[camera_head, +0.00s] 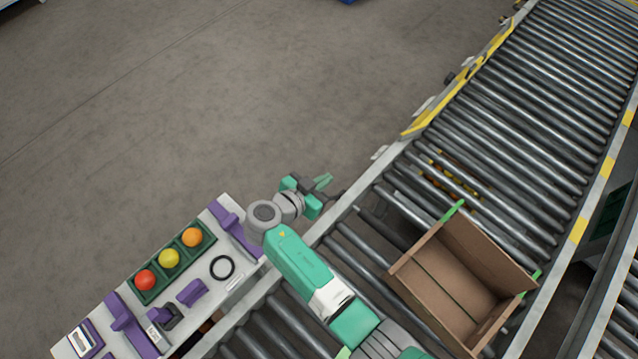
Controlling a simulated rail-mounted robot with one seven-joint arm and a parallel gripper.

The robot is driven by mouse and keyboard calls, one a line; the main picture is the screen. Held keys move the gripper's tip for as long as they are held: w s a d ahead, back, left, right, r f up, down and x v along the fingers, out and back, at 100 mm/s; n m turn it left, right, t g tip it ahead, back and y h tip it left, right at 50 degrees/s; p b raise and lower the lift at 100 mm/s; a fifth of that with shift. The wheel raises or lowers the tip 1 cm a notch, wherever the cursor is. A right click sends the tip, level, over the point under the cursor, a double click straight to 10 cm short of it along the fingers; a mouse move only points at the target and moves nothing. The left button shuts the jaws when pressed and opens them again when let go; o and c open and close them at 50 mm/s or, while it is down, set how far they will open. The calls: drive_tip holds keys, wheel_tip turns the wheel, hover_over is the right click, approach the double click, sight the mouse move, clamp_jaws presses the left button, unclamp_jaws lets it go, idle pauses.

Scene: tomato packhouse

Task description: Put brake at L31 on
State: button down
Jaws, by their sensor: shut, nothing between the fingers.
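My gripper (322,181) is at the left side rail of the roller conveyor (540,110), just outside it. Its fingers are shut and I see nothing held between them. A small dark part (336,194) shows right beside the fingers at the rail; I cannot tell whether it is a brake lever or whether the fingers touch it. Small light brackets (380,152) stick out along the same rail farther up. No L31 label can be read, and the brake's position cannot be told.
An open cardboard box (455,285) stands on the rollers, between green stops (453,211). A bench (235,283) at lower left bears a green tray (152,291) with red, yellow and orange tomatoes, a black ring (222,267) and purple holders (192,292). The floor beyond is clear.

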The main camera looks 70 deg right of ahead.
drive_tip(key=a+f+p+v, duration=0.1)
drive_tip(key=f+v, duration=0.1)
drive_tip(key=v, duration=0.7)
drive_tip(key=shift+w+a, duration=0.25)
drive_tip(key=shift+w, duration=0.05)
drive_tip(key=shift+r, duration=0.15)
